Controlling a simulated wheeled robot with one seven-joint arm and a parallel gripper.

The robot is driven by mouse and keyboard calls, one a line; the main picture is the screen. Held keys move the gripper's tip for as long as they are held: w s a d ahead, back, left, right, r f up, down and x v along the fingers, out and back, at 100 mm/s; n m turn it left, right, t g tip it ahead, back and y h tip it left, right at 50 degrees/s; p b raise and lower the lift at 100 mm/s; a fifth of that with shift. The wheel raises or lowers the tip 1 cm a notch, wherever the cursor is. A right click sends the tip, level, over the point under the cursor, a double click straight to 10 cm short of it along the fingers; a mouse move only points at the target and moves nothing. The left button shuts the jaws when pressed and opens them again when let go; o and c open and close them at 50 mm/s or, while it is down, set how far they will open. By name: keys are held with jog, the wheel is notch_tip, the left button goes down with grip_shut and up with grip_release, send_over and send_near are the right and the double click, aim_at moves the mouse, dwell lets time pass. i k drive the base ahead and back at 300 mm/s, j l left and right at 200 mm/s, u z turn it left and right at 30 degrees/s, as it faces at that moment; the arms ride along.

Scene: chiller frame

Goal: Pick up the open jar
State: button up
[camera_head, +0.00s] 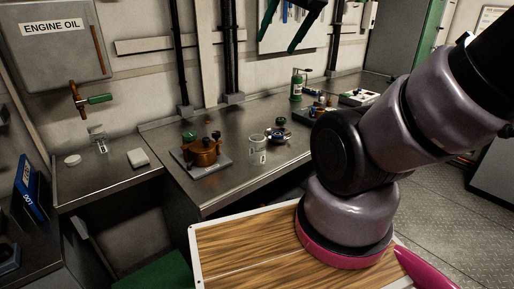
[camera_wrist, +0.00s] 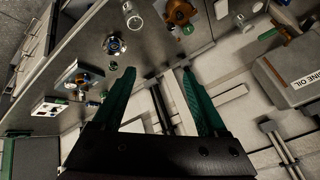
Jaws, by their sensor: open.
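A clear open jar (camera_head: 97,138) stands on the left metal counter below the oil tap, and a jar-like shape shows in the wrist view (camera_wrist: 240,20). A second clear glass jar (camera_head: 257,149) with a pale label stands on the right counter beside the brown pot; it also shows in the wrist view (camera_wrist: 132,16). I cannot tell for certain which one the task means.
A white disc (camera_head: 72,160) and white block (camera_head: 138,158) lie by the left jar, below the tap (camera_head: 92,99).

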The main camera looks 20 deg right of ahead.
aim_at(257, 143)
jog(key=k+j+z, duration=0.55)
jog(key=k+j, duration=0.15)
